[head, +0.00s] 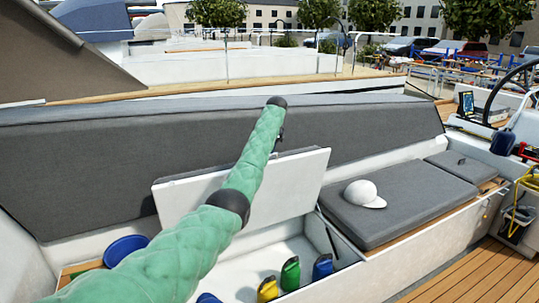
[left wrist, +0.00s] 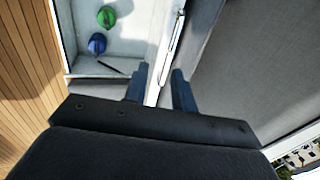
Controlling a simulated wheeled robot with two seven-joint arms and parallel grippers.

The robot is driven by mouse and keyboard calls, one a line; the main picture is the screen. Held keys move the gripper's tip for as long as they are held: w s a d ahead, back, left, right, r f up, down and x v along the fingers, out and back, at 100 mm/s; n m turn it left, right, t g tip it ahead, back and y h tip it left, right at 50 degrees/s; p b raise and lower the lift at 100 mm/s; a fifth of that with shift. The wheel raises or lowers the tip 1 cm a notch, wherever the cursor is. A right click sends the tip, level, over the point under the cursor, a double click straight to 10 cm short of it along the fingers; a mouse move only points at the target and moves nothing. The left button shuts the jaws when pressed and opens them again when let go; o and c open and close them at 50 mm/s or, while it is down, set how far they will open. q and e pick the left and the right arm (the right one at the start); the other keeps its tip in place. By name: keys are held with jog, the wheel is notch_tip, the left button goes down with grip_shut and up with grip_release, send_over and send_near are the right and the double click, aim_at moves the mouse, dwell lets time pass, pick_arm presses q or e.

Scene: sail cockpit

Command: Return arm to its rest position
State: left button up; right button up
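My left arm in a green quilted sleeve (head: 215,225) comes in from the lower left and reaches up across the raised white locker lid (head: 295,185). Its far end, with a dark cap, stands in front of the grey backrest. My left gripper is hidden or too small to make out in the head view. In the left wrist view the left gripper (left wrist: 160,88) has its two dark fingers apart. The lid's pale edge (left wrist: 172,55) runs between them in the picture; I cannot tell whether they touch it. My right gripper is in neither view.
The open locker (head: 295,248) below the lid holds yellow (head: 268,289), green (head: 290,273) and blue (head: 323,267) objects. A blue bowl (head: 125,248) is at left. A white cap (head: 364,194) lies on the grey seat cushion (head: 400,207). The wooden floor (head: 480,275) at lower right is clear.

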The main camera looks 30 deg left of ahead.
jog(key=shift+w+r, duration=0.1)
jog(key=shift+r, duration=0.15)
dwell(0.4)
